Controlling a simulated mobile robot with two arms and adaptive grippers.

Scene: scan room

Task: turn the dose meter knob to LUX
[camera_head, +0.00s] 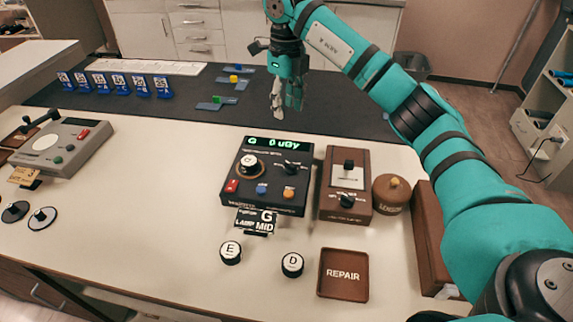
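The dose meter (236,188) is a black box on the white counter, in the middle of the head view. Its green display (275,143) reads "G 0 uGy". It has a large white-topped knob (249,163) on the left and a smaller black pointer knob (291,168) on the right; their scale lettering is too small to read. My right gripper (285,108) hangs fingers-down above the dark mat, behind the meter and apart from it. Nothing shows between its fingers, and their opening is unclear. My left gripper is out of view.
A sign reading "G LAMP MID" (256,220) stands before the meter. Loose knobs E (231,252) and D (292,264) and a REPAIR tray (343,286) lie in front. A brown box (333,210) and round pot (391,194) stand right; a grey console (62,147) stands left.

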